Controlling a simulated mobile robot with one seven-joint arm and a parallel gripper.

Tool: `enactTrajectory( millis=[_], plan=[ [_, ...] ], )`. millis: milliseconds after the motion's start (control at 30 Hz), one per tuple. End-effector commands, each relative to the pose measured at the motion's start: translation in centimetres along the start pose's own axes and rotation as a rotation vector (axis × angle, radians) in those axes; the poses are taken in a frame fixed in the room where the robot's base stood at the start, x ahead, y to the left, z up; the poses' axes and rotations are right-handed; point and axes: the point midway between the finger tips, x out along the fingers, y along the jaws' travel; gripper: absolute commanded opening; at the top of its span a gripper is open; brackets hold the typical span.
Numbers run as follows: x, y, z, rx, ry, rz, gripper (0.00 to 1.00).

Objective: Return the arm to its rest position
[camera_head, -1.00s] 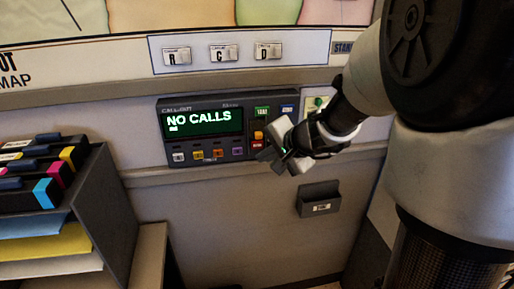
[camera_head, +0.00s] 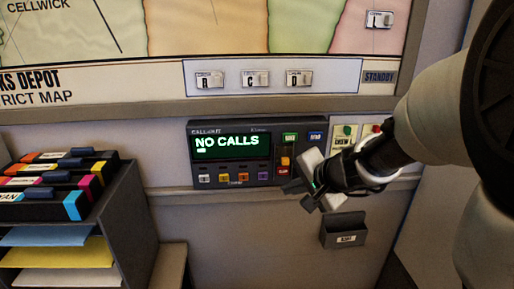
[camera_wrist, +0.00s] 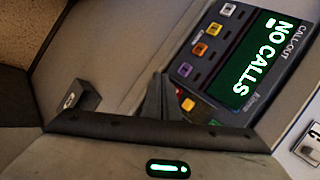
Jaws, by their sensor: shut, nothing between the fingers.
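My gripper (camera_head: 289,190) is in front of the lower right part of the call-out panel (camera_head: 194,170) in the head view. Its fingers are shut with nothing between them. The dark panel has a green screen (camera_head: 231,146) reading "NO CALLS" and a row of coloured buttons below it. In the wrist view my shut fingers (camera_wrist: 157,88) point up beside the panel (camera_wrist: 222,105), and its screen (camera_wrist: 262,60) is in plain sight. I cannot tell whether the fingers touch the panel. My arm reaches in from the right.
A small dark wall box (camera_head: 343,232) hangs below my gripper. A switch plate (camera_head: 344,137) is right of the panel, partly behind my arm. A rack (camera_head: 128,222) with coloured folders and paper trays stands left. Above are the map board (camera_head: 215,40) and lettered tags (camera_head: 255,78).

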Motion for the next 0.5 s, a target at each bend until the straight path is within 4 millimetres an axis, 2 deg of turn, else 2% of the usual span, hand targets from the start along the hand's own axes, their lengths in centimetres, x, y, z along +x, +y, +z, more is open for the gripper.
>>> enactTrajectory(
  millis=[100,200,333,500],
  plan=[
    [-2.6,-1.5,3.3,-0.140,-0.060,-0.009,0.00],
    [-6.1,-1.8,7.5,-0.336,-0.134,0.016,0.00],
    [-10.5,0.4,11.5,-0.580,-0.193,0.107,0.00],
    [-14.7,3.9,12.9,-0.795,-0.193,0.248,0.00]
  ],
)
